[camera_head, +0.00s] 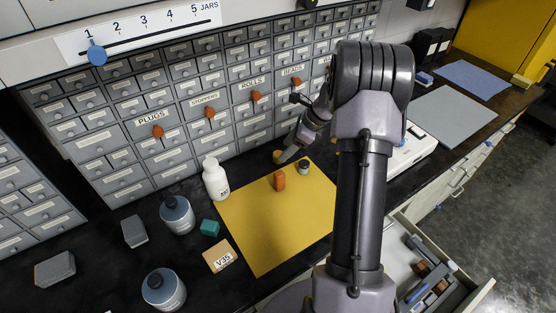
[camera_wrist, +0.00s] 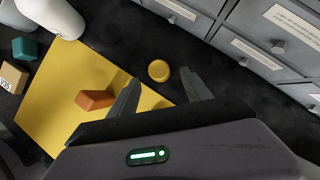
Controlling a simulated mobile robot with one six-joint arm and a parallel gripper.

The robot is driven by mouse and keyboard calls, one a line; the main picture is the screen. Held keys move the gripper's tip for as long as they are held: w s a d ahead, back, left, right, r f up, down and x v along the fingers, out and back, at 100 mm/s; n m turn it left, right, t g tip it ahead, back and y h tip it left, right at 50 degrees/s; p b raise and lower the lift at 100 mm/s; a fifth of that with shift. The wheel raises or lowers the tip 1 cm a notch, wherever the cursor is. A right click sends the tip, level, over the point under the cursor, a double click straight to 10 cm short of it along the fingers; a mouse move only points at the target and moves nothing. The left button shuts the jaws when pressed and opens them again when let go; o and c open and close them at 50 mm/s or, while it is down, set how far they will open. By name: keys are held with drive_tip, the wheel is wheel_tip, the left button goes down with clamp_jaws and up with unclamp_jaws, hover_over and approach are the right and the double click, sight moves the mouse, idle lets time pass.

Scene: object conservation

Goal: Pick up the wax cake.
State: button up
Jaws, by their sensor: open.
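A round yellow disc, which looks like the wax cake (camera_wrist: 159,70), lies flat on the dark bench just off the mat's edge. In the head view the wax cake (camera_head: 277,157) shows only partly, beside my gripper (camera_head: 287,155). In the wrist view my gripper (camera_wrist: 160,78) is open and empty. Its two fingers reach toward the cake, which appears between and slightly beyond the fingertips. No contact shows.
A white bottle (camera_head: 215,180) stands at the mat's left. Drawer cabinets (camera_head: 190,105) wall off the back. An open drawer (camera_head: 475,292) juts out at lower right.

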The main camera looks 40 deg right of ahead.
sight(279, 153)
drive_tip(key=b+x, duration=0.1)
drive_tip(key=x, duration=0.1)
drive_tip(key=b+x, duration=0.1)
drive_tip(key=x, duration=0.1)
drive_tip(key=shift+w+a+f, duration=0.15)
drive_tip(key=shift+w+a, duration=0.2)
drive_tip(key=shift+a, duration=0.05)
clamp_jaws()
